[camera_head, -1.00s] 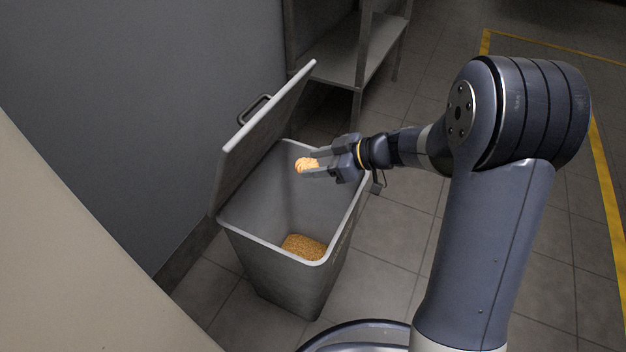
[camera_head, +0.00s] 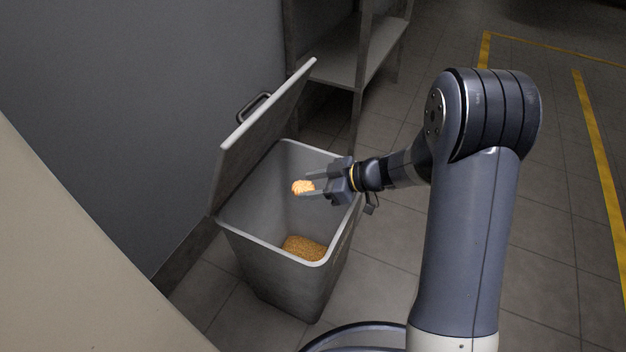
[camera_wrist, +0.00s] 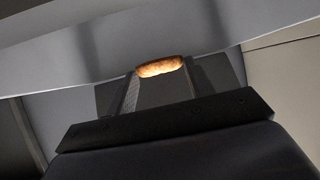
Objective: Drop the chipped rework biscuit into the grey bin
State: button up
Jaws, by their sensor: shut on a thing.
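The golden-brown biscuit (camera_head: 302,187) is held at the tips of my gripper (camera_head: 311,184), over the open mouth of the grey bin (camera_head: 258,243). In the wrist view the biscuit (camera_wrist: 160,66) lies across between the two fingertips (camera_wrist: 160,78), and its chip cannot be made out. My gripper is shut on the biscuit and reaches in from the right, over the bin's right rim. Brown crumbs (camera_head: 304,248) lie at the bottom of the bin.
The bin's lid (camera_head: 262,130) stands open, tilted up on the left side. A grey metal shelf (camera_head: 350,52) stands behind the bin. A pale panel (camera_head: 60,260) fills the lower left. Tiled floor with yellow lines (camera_head: 600,170) is free to the right.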

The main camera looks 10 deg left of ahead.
aim_at(313, 188)
jog(key=o, duration=0.8)
jog(key=shift+c, duration=0.2)
jog(key=shift+d, duration=0.1)
jog(key=p+v, duration=0.2)
jog(key=v, duration=0.8)
jog(key=shift+d, duration=0.35)
jog(key=shift+r, duration=0.15)
jog(key=b+x, duration=0.2)
jog(key=x, duration=0.8)
jog(key=shift+a+f, duration=0.2)
jog(key=shift+a, duration=0.1)
jog(key=shift+a+r, duration=0.15)
jog(key=shift+r, duration=2.35)
